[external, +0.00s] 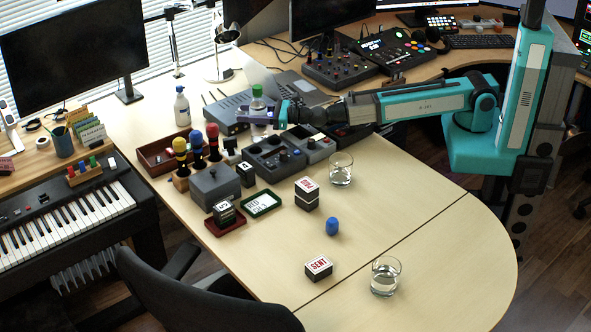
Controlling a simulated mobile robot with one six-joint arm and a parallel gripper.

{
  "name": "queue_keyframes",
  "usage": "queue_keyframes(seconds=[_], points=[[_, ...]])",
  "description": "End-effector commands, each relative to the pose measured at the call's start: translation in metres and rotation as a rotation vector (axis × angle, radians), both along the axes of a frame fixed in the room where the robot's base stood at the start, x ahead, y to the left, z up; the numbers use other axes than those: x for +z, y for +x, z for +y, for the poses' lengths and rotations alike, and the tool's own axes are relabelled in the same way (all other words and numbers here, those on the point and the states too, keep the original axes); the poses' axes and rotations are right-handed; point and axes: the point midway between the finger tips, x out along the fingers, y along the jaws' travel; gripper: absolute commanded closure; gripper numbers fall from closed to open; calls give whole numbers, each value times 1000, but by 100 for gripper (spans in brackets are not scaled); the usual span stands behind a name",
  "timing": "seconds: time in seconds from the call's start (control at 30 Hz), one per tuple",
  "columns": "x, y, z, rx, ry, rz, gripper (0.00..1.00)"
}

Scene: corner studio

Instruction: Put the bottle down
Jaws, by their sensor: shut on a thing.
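A clear bottle with a green cap (257,91) is upright above the cluttered part of the desk, left of the picture's centre. My gripper (262,115) reaches in from the right and is shut on the bottle around its body. The bottle's lower part is partly hidden by the gripper, and I cannot tell how high its base is over the desk.
Glasses (341,170) (385,278), a blue object (332,226) and stamp blocks (318,267) stand on the desk. The desk's right front (440,240) is clear.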

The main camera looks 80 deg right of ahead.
Motion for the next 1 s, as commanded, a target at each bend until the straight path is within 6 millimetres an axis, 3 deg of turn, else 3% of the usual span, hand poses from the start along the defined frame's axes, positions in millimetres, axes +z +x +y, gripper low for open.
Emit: queue_keyframes(seconds=[0.13,0.17,0.27,0.77,1.0], points=[[-2,0,0,-1,0,-2,92],[-3,0,0,0,0,0,50],[-2,0,0,0,0,0,34],[2,0,0,0,0,0,33],[0,-17,0,0,0,0,33]])
